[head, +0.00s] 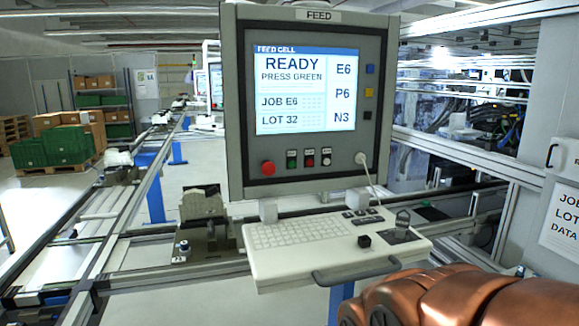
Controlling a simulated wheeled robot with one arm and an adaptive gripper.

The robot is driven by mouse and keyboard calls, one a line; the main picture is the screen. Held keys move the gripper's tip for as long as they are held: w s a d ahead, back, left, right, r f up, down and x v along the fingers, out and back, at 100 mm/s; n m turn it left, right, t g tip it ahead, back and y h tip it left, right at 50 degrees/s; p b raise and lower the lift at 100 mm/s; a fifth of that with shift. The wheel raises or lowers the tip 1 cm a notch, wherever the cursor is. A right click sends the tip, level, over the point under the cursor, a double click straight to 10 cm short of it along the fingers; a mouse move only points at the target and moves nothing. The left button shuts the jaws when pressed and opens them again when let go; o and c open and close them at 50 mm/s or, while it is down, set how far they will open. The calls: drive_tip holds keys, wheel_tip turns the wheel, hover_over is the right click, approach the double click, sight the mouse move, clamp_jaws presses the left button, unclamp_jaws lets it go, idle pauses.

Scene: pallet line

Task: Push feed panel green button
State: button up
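The feed panel (240,130) is a grey upright box labelled FEED, in the middle of the head view. Its lit screen (306,90) reads READY, PRESS GREEN, JOB E6, LOT 32. Below the screen, the small green button (292,159) is the leftmost of three small buttons. A red button (309,158) and a third, pale or dark one (326,157) sit to its right. A large red knob (268,168) is left of the green button. My copper-coloured arm shows at the bottom right, below the panel. My gripper is not in view.
A pale keyboard shelf (300,262) with a front handle juts out below the panel. A white cable (369,175) hangs from the panel to the shelf. Conveyor rails (130,205) run on the left. Metal framing (470,160) and a grey cabinet (561,125) stand on the right.

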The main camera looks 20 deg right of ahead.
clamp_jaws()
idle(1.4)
